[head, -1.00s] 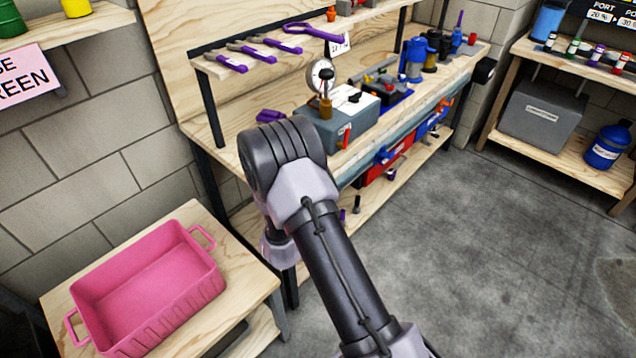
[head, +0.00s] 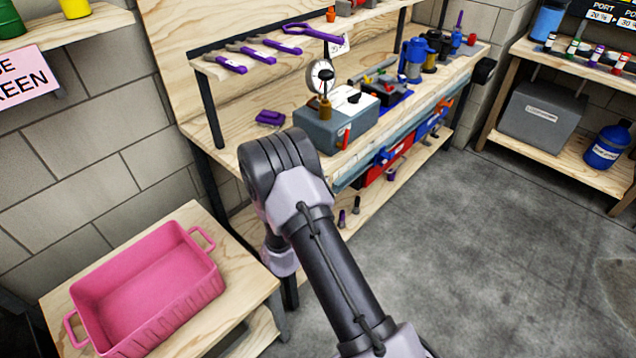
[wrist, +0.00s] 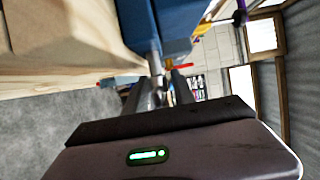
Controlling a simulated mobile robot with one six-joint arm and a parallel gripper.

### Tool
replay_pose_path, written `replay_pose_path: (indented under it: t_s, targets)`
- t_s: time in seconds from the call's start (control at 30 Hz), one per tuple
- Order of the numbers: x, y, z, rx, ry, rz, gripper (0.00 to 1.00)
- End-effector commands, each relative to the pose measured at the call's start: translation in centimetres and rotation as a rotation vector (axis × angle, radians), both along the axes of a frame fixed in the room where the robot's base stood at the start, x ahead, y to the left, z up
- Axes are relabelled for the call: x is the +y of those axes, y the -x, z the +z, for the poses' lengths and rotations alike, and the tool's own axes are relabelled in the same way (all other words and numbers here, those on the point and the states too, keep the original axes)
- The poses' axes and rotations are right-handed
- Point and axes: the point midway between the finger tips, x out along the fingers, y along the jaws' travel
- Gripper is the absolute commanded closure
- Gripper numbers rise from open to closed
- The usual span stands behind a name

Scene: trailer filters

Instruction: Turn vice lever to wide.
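I cannot pick out the vice or its lever with certainty. In the head view a grey box (head: 325,130) with a round gauge (head: 320,76) and a small red lever (head: 347,138) stands on the bench. Blue handle-like parts (head: 382,157) sit at the bench's front edge. My gripper (wrist: 162,90) shows in the wrist view, its fingers beside a wooden edge and below a blue block (wrist: 170,25). A small metal part is near the fingertips, and contact is unclear. In the head view my gripper is hidden by my arm.
The wooden bench (head: 240,137) carries several purple-handled tools on its shelf and a blue pump-like device (head: 412,60). A pink tub (head: 150,290) stands on a low table at left. The floor (head: 450,260) at right is clear.

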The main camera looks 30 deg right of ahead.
Motion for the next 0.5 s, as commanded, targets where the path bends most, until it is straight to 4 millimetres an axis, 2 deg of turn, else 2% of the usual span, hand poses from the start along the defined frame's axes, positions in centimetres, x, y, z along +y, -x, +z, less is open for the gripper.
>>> replay_pose_path:
  t_s: [0.3,0.37,0.5]
  targets:
    - [0.3,0.2,0.0,0.001,-0.001,0.0,0.69]
    - [0.9,0.7,0.0,0.002,-0.002,0.002,0.69]
    - [3.3,2.8,0.1,0.005,-0.001,0.005,0.69]
